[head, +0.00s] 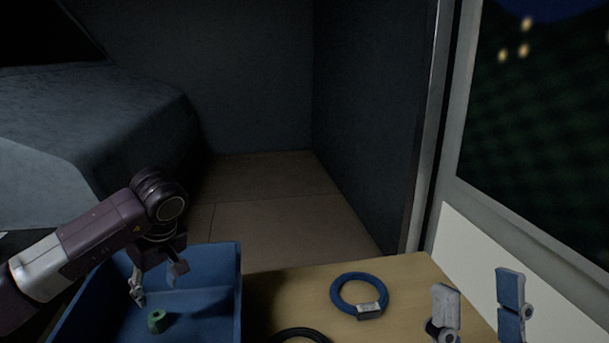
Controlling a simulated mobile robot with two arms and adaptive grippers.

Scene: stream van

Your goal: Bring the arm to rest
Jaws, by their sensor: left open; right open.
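My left arm comes in from the left over a blue bin. My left gripper (157,281) points down into the bin with its fingers apart and nothing between them. A small green ring-shaped piece (157,321) lies in the bin below and close to the fingers, apart from them as far as I can tell. My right gripper (478,306) shows at the bottom right, fingers pointing up and spread, with nothing seen between them. The rest of my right arm is out of the picture.
The blue bin (228,268) stands at the left of a wooden table (408,273). A blue ring-shaped coil (340,290) with a pale label lies on the table. A dark coil (300,332) is cut off at the bottom edge. A window frame and wall border the right side.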

